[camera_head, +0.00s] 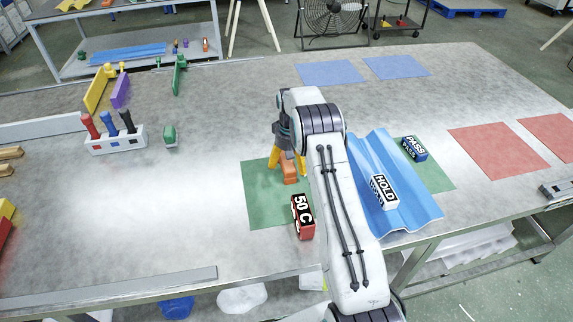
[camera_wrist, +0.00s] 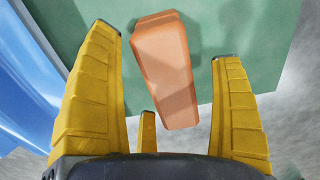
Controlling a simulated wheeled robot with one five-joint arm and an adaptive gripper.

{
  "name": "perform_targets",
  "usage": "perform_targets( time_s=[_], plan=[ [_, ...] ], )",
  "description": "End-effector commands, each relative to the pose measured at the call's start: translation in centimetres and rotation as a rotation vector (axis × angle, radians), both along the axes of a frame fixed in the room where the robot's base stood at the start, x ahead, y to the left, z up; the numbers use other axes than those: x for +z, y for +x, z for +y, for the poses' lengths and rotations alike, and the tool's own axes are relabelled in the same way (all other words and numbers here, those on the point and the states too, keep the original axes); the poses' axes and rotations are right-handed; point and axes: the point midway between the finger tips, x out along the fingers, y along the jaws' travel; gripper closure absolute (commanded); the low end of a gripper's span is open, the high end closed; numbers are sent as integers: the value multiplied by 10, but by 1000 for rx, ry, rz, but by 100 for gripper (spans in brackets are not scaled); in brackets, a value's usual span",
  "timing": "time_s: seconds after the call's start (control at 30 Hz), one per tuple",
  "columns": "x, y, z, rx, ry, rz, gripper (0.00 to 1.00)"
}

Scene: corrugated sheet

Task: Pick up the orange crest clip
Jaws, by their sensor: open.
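The orange crest clip (camera_head: 289,171) lies on the green mat (camera_head: 258,205) in the head view, left of the blue corrugated sheet. My gripper (camera_head: 287,166) is over it, with its yellow fingers pointing down. In the wrist view the clip (camera_wrist: 165,70) lies between the open yellow fingers (camera_wrist: 172,42), apart from both. A third, shorter finger shows between them near the palm. My arm hides part of the mat and the sheet's left edge.
A red "50 C" block (camera_head: 303,217) stands just in front of the clip. A "HOLD" block (camera_head: 383,191) and a "PASS" block (camera_head: 415,149) are by the blue corrugated sheet (camera_head: 406,213). A green object (camera_head: 169,135) and a tool holder (camera_head: 116,141) stand left. Bare table lies between.

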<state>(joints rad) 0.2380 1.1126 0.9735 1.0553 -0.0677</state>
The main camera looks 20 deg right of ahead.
Motion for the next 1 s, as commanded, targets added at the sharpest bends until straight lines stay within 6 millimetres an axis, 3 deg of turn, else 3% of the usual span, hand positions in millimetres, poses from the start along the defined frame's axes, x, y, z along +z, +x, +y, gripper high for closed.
perform_targets(
  time_s=[0.37,1.0],
  plan=[
    [-1,0,0,0,0,0,15],
    [-1,0,0,0,0,0,72]
  ],
)
